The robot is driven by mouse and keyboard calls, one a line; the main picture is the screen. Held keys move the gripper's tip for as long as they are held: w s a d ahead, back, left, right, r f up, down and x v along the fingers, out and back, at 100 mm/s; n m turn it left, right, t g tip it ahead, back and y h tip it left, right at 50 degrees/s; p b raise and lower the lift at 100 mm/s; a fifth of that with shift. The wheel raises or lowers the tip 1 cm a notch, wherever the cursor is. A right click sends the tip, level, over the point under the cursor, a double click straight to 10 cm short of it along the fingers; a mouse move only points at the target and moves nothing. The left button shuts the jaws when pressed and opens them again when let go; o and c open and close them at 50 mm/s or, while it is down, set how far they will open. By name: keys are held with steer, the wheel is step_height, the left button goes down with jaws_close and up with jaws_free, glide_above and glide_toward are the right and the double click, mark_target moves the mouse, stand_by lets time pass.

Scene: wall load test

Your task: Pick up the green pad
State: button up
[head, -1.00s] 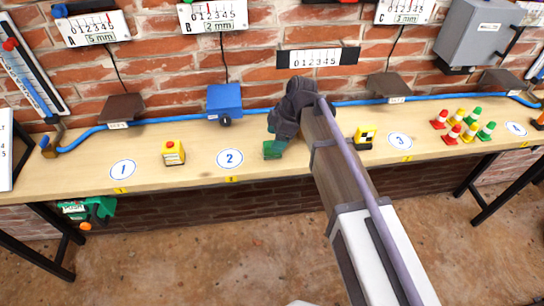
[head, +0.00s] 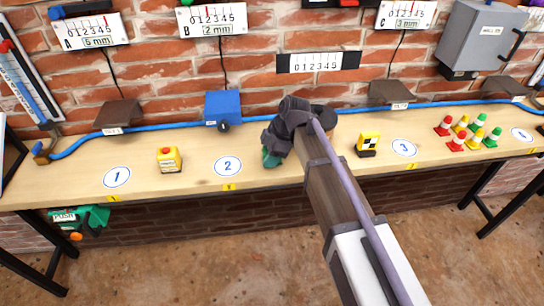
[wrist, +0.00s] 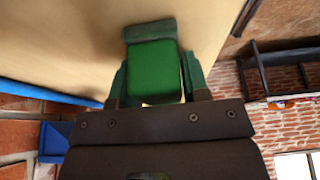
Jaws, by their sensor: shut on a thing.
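The green pad (wrist: 152,70) is a bright green block with a darker, greyish-green strip at its far end. In the wrist view it sits between the two dark green fingers of my gripper (wrist: 154,82), which is shut on it. In the head view my gripper (head: 271,157) is over the bench just right of the circle marked 2 (head: 228,166). There the pad is mostly hidden by the gripper and hard to tell from the green fingers. I cannot tell whether the pad touches the bench top.
The wooden bench (head: 310,155) runs along a brick wall. A yellow block with a red top (head: 169,160) is left, a yellow-black marked block (head: 368,144) right, and several small cones (head: 470,132) farther right. A blue box (head: 223,107) and blue hose (head: 165,125) lie behind.

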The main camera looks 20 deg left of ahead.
steer(key=shift+c, duration=1.4)
step_height(320, 180, up, 10)
steer(key=p, duration=1)
steer(key=shift+r, duration=0.2)
steer(key=shift+f, duration=0.2)
steer(key=o, duration=0.4)
steer(key=shift+c, duration=1.4)
